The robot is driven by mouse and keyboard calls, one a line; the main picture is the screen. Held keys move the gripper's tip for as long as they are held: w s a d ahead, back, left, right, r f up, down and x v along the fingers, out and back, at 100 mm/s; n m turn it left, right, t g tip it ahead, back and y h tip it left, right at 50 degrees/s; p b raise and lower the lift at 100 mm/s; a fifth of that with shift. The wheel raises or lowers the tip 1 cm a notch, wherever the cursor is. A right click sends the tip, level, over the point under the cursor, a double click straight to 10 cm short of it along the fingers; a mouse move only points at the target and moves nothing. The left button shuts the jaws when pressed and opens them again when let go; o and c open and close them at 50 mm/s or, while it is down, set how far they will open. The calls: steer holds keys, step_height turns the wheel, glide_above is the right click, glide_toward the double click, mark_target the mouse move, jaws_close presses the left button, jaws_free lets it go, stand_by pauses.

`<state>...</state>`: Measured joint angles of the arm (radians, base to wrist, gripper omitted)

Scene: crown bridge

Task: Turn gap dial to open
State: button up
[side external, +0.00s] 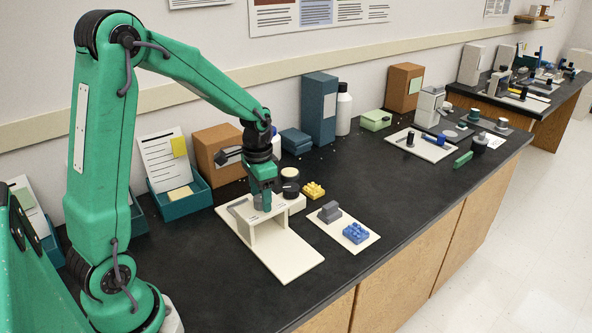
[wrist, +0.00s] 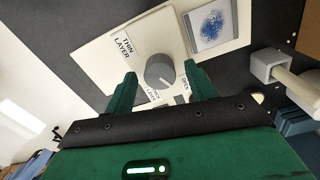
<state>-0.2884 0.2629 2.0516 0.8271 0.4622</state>
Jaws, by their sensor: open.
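The gap dial (wrist: 160,70) is a round grey knob on a white plate (wrist: 95,65) in the wrist view. A pale mark on its lower edge points down and slightly right, near the THICK LAYER label (wrist: 155,97) and the OPEN label (wrist: 185,85). The THIN LAYER label (wrist: 123,43) is at its upper left. My gripper (wrist: 159,72) is open, one finger on each side of the dial. I cannot tell whether the fingers touch it. In the side view my gripper (side external: 262,198) points down at the white stand (side external: 270,243), and largely hides the dial.
A panel with a blue-speckled square (wrist: 211,22) lies beside the dial. A white tray (side external: 330,237) with a grey block and a blue brick (side external: 356,233) is right of the stand.

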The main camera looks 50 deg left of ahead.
steer(key=c, duration=1)
steer(key=shift+o, duration=0.2)
steer(key=shift+n, duration=1.1)
steer(key=o, duration=1)
steer(key=shift+c, duration=0.2)
